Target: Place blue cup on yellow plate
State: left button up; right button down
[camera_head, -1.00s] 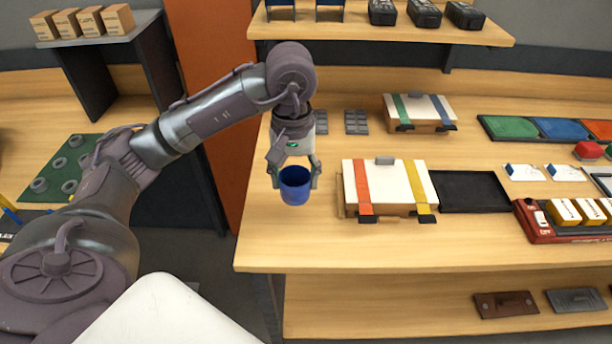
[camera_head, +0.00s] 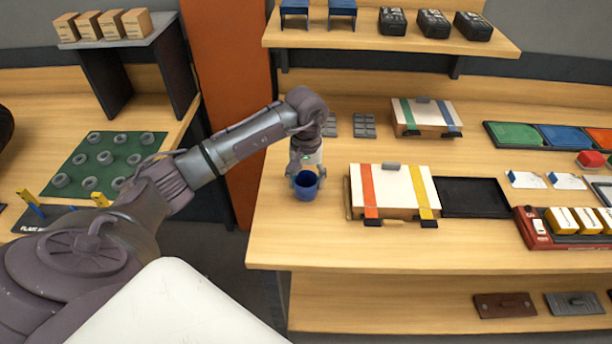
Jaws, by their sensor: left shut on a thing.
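The blue cup (camera_head: 306,190) is upright near the left end of the wooden workbench, left of the white-lidded box. My left gripper (camera_head: 306,178) is shut on the cup from behind and above, its fingers at the cup's rim and sides. I cannot tell whether the cup's base touches the bench top. No yellow plate shows in this view. My right gripper is not in view.
The white-lidded box (camera_head: 395,188) with orange and yellow straps stands right of the cup, beside a black tray (camera_head: 473,198). Grey blocks (camera_head: 364,125) lie behind. Bare bench top (camera_head: 320,240) lies in front.

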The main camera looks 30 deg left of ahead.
pick_arm(q)
jog(key=shift+f+b, duration=0.25)
jog(key=shift+b, duration=0.05)
jog(key=o, duration=1.1)
jog(key=shift+r, duration=0.1)
jog(key=shift+c, duration=0.2)
jog(key=shift+r, duration=0.15)
